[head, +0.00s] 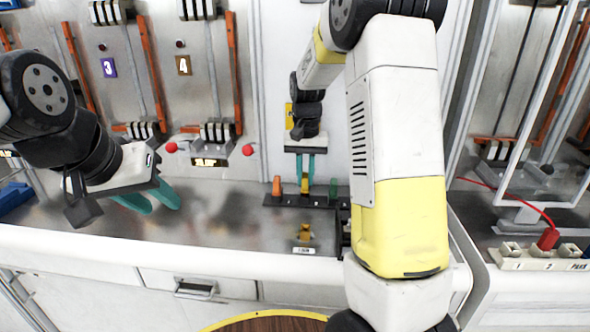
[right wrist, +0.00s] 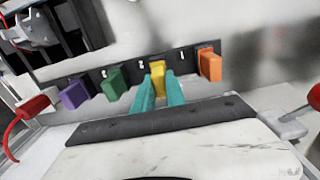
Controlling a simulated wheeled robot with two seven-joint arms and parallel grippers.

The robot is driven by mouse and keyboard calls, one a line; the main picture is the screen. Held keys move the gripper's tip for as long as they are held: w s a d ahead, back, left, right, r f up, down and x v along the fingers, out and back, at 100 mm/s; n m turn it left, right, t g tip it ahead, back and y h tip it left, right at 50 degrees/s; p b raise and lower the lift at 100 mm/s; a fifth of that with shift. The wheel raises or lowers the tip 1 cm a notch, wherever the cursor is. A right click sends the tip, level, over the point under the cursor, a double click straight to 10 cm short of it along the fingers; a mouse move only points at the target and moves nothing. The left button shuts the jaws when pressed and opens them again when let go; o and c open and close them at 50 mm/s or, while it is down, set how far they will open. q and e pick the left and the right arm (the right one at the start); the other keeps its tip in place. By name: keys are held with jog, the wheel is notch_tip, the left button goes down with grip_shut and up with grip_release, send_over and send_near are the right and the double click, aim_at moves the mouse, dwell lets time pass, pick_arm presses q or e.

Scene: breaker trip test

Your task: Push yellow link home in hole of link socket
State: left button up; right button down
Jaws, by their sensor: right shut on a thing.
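The yellow link (head: 305,184) stands in the dark rack bar (head: 290,200) between an orange link and a green link. It also shows in the right wrist view (right wrist: 157,68), against its numbered rack. My right gripper (head: 305,172) reaches down from behind and is shut on the yellow link; its teal fingers flank it in the right wrist view (right wrist: 158,88). A small yellow-brown fitting with a label plate (head: 304,235), which looks like the link socket, sits on the bench nearer me; its hole is too small to make out. My left gripper (head: 148,198) is open and empty over the bench at left.
The orange link (head: 277,186) and green link (head: 333,188) stand close on either side. A purple link (right wrist: 74,95) shows in the right wrist view. Red-knobbed controls (head: 210,150) are on the panel behind. A red plug (head: 548,238) sits at far right. The bench left of the rack is clear.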

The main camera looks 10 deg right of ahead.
aim_at(305, 175)
jog(key=shift+f, duration=0.65)
jog(key=c, duration=1.3)
grip_release()
notch_tip(305, 175, up, 7)
jog(key=shift+f, duration=0.1)
jog(key=shift+r, duration=0.45)
